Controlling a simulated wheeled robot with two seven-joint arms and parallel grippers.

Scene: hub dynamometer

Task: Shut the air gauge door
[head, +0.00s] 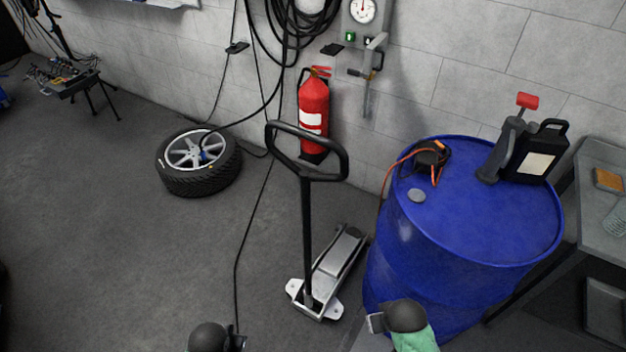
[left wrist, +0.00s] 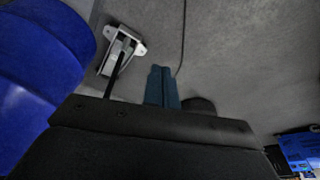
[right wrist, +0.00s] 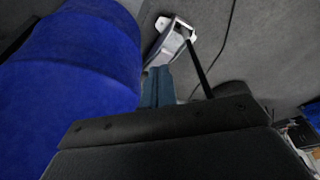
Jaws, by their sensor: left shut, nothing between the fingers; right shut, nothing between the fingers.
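The air gauge (head: 363,11) is a round white dial on a grey panel on the back wall, at the top of the head view and partly cut off. A green light shows below the dial. A narrow grey piece (head: 374,60) sticks out below the panel, with a dark and orange part beside it; I cannot tell whether it is the door. My left gripper (left wrist: 163,68) and right gripper (right wrist: 157,70) have their teal fingers together and hold nothing. Both arms are low at the front of the head view, far from the gauge.
A blue drum (head: 480,230) stands at the right with a black jug (head: 540,152) on top. A floor jack (head: 335,260) with a tall black handle stands in the middle. A red extinguisher (head: 313,115) hangs on the wall. A wheel (head: 198,162) lies at the left.

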